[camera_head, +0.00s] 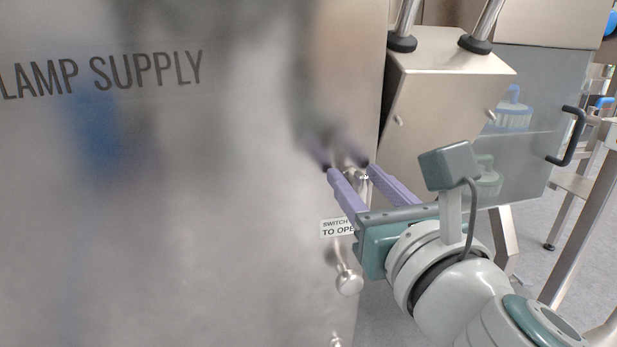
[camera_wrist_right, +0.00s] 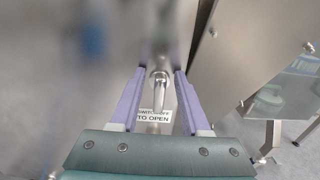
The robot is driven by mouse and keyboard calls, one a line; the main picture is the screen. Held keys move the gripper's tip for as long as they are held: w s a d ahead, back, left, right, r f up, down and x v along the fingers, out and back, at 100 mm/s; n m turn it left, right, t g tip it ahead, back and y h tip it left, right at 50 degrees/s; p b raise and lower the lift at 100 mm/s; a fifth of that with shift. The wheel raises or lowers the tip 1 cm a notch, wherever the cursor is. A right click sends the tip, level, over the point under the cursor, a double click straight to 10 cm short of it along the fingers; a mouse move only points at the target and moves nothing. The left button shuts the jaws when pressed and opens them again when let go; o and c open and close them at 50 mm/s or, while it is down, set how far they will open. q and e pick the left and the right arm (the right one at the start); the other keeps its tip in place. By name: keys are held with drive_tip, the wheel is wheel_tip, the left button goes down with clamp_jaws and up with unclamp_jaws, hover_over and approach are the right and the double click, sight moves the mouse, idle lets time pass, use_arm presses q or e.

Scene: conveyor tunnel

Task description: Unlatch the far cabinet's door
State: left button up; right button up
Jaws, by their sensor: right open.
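The cabinet door (camera_head: 130,210) is a brushed steel panel marked LAMP SUPPLY, filling the left of the head view, and it looks closed. A small metal latch handle (camera_wrist_right: 159,93) stands out near its right edge. My right gripper (camera_head: 350,170) is open, with its two lilac fingers on either side of the latch. In the right wrist view the gripper (camera_wrist_right: 161,72) has the latch between its fingers, with gaps showing on both sides. In the head view the fingers partly hide the latch. My left gripper is not in view.
A label (camera_head: 337,228) reading SWITCH OFF TO OPEN sits below the latch, partly covered by my gripper. A round metal knob (camera_head: 348,283) projects lower down. To the right are a steel housing (camera_head: 440,110) and a clear panel with a black handle (camera_head: 567,137).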

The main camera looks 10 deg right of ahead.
clamp_jaws()
idle(0.3)
idle(0.3)
